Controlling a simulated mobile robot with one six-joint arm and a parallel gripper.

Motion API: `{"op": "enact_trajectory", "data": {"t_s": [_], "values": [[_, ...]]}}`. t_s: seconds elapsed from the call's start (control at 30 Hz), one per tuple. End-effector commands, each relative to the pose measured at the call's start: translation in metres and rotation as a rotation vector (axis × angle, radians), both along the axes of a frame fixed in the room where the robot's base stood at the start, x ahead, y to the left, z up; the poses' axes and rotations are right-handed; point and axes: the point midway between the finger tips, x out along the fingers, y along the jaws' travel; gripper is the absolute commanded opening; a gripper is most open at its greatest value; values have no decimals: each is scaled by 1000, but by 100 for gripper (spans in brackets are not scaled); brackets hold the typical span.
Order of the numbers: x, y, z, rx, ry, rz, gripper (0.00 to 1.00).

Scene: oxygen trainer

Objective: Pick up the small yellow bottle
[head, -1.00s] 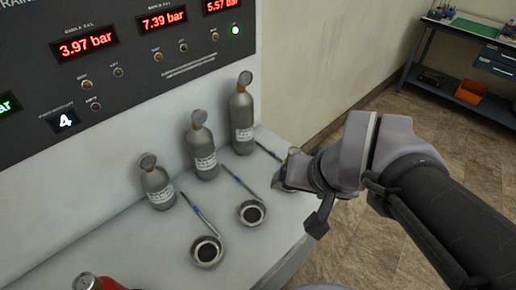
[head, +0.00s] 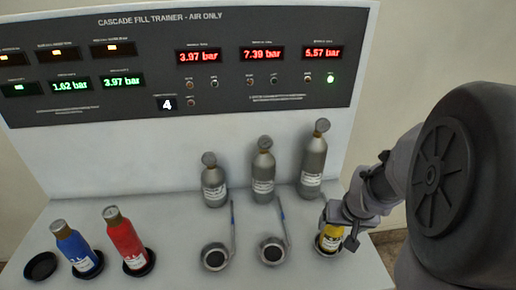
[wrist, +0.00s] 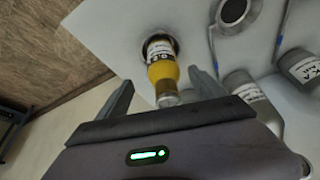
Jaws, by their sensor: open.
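The small yellow bottle (head: 329,238) stands in a round holder at the right end of the bench in the head view, partly hidden by my gripper (head: 345,215). In the wrist view the yellow bottle (wrist: 163,72) has a white and black label and its neck points toward my gripper (wrist: 160,85). The two fingers are apart, one on each side of the bottle, with a gap visible on both sides. The gripper is open and holds nothing.
Blue (head: 76,247) and red (head: 125,240) bottles stand at left beside an empty black holder (head: 41,266). Two empty ring holders (head: 215,257) (head: 271,250) with hoses are left of my gripper. Grey cylinders (head: 263,172) stand behind. A display panel (head: 200,65) rises at the back.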

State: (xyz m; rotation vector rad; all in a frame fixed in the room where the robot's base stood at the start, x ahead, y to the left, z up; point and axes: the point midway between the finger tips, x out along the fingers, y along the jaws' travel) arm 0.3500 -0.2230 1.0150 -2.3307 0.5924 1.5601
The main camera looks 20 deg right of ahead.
Motion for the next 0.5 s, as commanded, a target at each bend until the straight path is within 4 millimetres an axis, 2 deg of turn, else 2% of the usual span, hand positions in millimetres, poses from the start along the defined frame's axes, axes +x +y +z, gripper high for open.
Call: {"op": "enact_trajectory", "data": {"t_s": [0.03, 0.17, 0.37, 0.5], "values": [[3, -1, -11, 0, 1, 0, 78], [9, -4, -22, 1, 0, 0, 78], [30, -10, -56, 0, 1, 1, 78], [33, -12, -62, 0, 0, 1, 78]]}}
